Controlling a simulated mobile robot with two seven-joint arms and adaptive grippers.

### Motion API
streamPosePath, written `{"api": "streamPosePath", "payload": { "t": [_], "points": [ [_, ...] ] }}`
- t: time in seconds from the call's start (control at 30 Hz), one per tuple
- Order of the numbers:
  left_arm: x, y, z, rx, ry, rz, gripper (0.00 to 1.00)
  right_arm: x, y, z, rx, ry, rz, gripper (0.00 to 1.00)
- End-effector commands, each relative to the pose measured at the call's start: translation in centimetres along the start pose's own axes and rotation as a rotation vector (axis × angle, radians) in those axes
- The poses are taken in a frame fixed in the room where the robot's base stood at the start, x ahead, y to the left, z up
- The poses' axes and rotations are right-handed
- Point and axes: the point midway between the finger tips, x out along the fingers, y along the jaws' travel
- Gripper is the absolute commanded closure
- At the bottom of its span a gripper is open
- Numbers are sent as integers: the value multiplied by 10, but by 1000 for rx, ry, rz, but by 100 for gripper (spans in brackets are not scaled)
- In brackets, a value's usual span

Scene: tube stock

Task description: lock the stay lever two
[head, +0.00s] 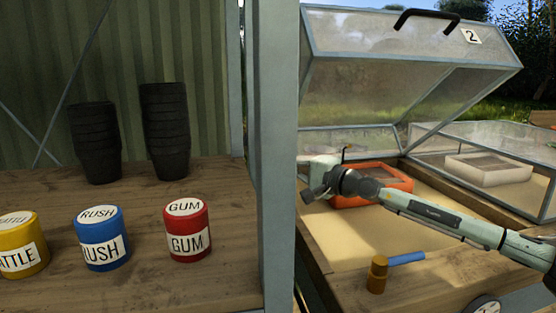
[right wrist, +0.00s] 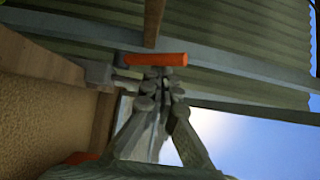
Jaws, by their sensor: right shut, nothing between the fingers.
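The cold frame's glazed lid (head: 410,68) stands raised in the head view, with a black handle on top and a "2" plate (head: 470,36). My right gripper (head: 318,178) reaches in from the right to the frame's left side, below the lid. In the right wrist view its fingers (right wrist: 165,82) are shut and empty. A red-orange bar-shaped handle (right wrist: 155,59) lies across just beyond the fingertips, beside a grey metal bracket. It looks like the stay lever; I cannot tell whether the fingers touch it. In the head view the lever is not clearly visible. My left gripper is out of view.
A blue-handled fitting with a brass post (head: 377,276) stands at the front. A grey upright (head: 274,150) separates the bench with cans (head: 187,230) and black pots (head: 166,130).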

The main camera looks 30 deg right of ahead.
Motion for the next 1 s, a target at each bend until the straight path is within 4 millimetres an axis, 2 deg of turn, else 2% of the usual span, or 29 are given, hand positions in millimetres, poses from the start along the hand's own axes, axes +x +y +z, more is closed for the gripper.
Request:
{"api": "streamPosePath", "payload": {
  "t": [0.1,0.43,1.0],
  "points": [
    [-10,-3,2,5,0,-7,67,-1,2,1,0,0,0,100],
    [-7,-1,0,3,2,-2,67,-7,4,0,2,1,2,100],
    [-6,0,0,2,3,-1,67,-65,5,2,4,0,3,100]
  ]
}}
